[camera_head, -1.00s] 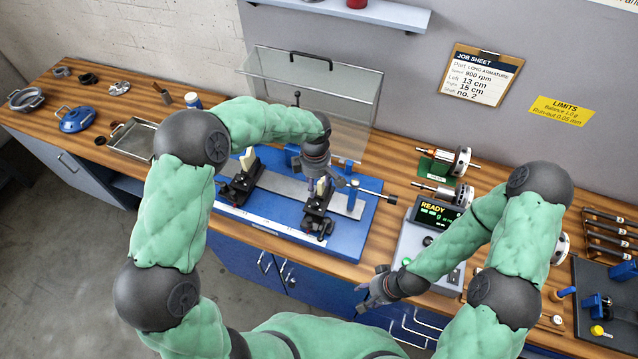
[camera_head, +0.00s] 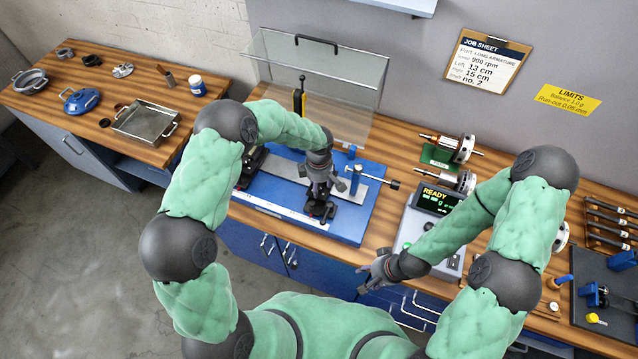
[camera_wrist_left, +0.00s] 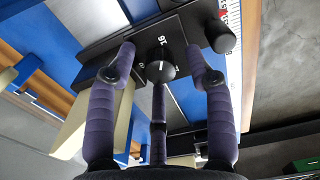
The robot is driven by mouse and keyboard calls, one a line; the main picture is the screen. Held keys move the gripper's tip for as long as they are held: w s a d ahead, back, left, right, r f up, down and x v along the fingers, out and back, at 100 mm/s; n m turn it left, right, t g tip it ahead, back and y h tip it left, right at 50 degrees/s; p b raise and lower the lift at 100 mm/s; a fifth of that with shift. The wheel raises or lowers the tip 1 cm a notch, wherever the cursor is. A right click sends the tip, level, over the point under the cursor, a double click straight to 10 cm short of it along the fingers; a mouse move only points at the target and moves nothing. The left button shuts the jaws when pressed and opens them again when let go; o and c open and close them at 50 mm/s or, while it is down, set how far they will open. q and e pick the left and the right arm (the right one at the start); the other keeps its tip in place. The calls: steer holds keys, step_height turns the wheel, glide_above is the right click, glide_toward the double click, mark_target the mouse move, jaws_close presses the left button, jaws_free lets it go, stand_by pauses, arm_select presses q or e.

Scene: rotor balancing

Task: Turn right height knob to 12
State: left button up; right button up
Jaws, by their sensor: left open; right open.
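The right height knob (camera_wrist_left: 160,66) is round and black with a white pointer line, seen end-on in the left wrist view. The number 16 shows on the dark plate just above it; other marks are too small to read. My left gripper (camera_wrist_left: 160,58) is open, with fingers left, right and below the knob, apparently apart from it. In the head view my left gripper (camera_head: 322,196) is over the right black support (camera_head: 320,211) and hides most of it. My right gripper (camera_head: 372,277) is open and empty before the bench's front edge.
A second black knob (camera_wrist_left: 221,38) lies close beside the right finger. The blue balancing base (camera_head: 340,228) carries the supports. A control box (camera_head: 410,226) reading READY stands to its right. The clear guard (camera_head: 345,90) is raised behind. A job sheet (camera_head: 487,62) hangs on the wall.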

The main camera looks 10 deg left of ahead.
mark_target(319, 186)
arm_select(q)
jaws_close()
steer(key=shift+f+m+b, duration=0.1)
steer(key=shift+m+b, duration=0.4)
steer(key=shift+b, duration=0.15)
steer(key=shift+m, duration=0.3)
jaws_free()
step_height(319, 186, up, 12)
stand_by(0.4)
